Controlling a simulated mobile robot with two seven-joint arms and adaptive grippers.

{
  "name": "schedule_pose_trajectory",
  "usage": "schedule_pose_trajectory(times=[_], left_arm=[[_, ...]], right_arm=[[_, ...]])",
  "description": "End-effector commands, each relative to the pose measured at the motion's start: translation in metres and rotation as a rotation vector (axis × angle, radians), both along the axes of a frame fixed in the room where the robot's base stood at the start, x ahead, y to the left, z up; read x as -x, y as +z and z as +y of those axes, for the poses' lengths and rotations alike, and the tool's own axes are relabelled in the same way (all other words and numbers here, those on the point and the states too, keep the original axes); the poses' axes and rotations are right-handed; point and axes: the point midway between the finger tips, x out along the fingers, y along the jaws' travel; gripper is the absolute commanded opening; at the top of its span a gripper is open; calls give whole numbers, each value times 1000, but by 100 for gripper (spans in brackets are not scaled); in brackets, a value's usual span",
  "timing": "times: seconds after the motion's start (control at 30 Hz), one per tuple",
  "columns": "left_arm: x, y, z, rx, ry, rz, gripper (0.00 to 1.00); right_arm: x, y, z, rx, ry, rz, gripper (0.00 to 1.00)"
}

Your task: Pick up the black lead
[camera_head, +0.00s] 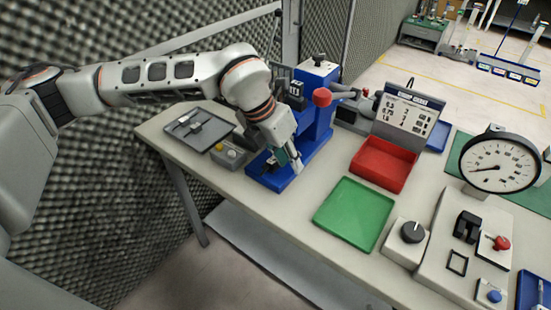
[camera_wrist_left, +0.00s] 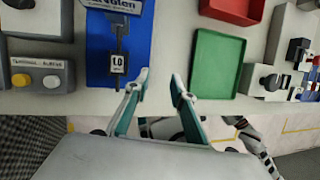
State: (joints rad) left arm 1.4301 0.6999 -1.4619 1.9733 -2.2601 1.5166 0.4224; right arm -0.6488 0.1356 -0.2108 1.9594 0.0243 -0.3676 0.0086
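A thin black piece with a white "1.0" tag (camera_wrist_left: 118,62) lies on the blue base (camera_wrist_left: 101,45) in the left wrist view. It may be the black lead, but I cannot tell for sure. I cannot make out a lead in the head view, where my left gripper covers part of the base. My left gripper (camera_head: 286,166) is over the front of the blue press (camera_head: 318,112). In the left wrist view its two fingers (camera_wrist_left: 160,78) are apart with nothing between them, to the right of the tagged piece. My right gripper does not show.
A button box (camera_head: 230,152) stands left of the press and a grey tray (camera_head: 206,137) behind it. A green tray (camera_head: 352,212) and a red bin (camera_head: 384,166) are to the right. A dial gauge (camera_head: 500,160) stands farther right. The table's front edge is close to the gripper.

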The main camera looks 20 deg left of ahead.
Motion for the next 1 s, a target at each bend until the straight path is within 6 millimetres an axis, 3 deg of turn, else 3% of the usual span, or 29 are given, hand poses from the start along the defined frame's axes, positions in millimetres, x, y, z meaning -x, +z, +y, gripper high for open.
schedule_pose_trajectory(times=[0.1,0.23,0.57,0.8,1.0], left_arm=[[-23,13,33,-91,65,-72,24],[-33,18,49,-132,100,-103,24],[-47,-9,47,-136,103,-106,24],[-61,-40,44,-134,101,-105,24],[-66,-50,43,-134,101,-108,24]], right_arm=[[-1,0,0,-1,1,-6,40],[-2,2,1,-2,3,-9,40],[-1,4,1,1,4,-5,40],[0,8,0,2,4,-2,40],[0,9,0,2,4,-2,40]])
